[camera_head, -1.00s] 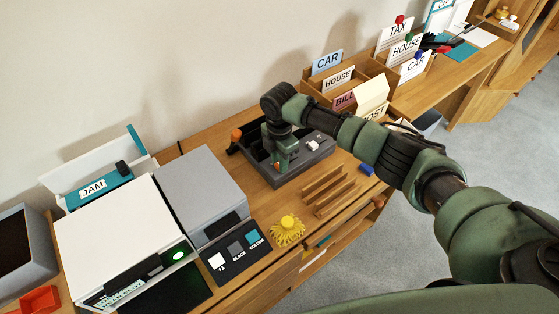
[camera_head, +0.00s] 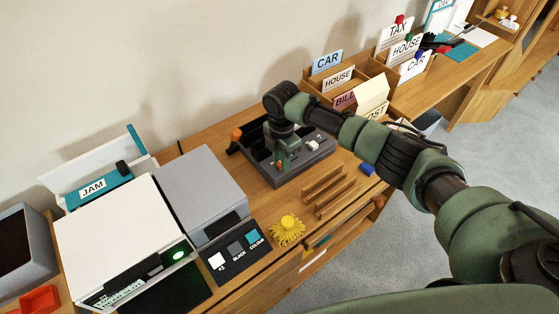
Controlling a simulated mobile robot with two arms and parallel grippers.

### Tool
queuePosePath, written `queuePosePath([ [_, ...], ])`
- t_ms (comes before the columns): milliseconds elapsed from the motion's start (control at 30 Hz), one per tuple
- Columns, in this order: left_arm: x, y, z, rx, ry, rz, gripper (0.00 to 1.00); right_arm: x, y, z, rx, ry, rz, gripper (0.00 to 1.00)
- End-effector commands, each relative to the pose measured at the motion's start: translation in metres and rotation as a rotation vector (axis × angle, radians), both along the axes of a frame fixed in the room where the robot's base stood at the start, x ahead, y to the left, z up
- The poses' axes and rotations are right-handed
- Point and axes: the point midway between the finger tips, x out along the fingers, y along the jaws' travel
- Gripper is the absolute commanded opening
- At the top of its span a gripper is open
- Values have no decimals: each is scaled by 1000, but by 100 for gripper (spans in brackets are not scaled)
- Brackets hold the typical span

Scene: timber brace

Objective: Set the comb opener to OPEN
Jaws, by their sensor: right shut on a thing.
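The comb opener appears to be part of the dark grey binding machine (camera_head: 318,158) on the wooden desk, mid-picture. The machine has a long lever with an orange knob (camera_head: 237,135) at its left end and a small pale block on its top. My right gripper (camera_head: 281,161) points down over the machine's left front part. It is shut on a small control there, which looks like the comb opener's lever; the fingers hide most of it. A small reddish-orange spot shows at the fingertips. Any OPEN marking is too small to read. My left gripper is out of view.
A white printer (camera_head: 122,235) and a grey box-shaped machine (camera_head: 200,190) stand to the left. A yellow comb-like bundle (camera_head: 287,230) and wooden slats (camera_head: 325,190) lie in front. A wooden file sorter (camera_head: 375,70) with labelled cards stands behind my right arm.

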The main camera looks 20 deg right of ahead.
Motion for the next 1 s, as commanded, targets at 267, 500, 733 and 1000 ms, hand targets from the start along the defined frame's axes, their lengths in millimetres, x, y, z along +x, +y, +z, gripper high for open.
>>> queuePosePath([
  [267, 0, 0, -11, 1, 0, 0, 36, 20, -49, 1, 1, -6, -5, 0],
  [500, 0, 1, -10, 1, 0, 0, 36, 22, -55, 3, -3, -7, -3, 0],
  [733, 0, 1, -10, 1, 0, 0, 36, 22, -56, 3, -4, -8, -3, 45],
  [1000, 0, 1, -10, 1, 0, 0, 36, 21, -54, 2, -1, -4, -1, 45],
])
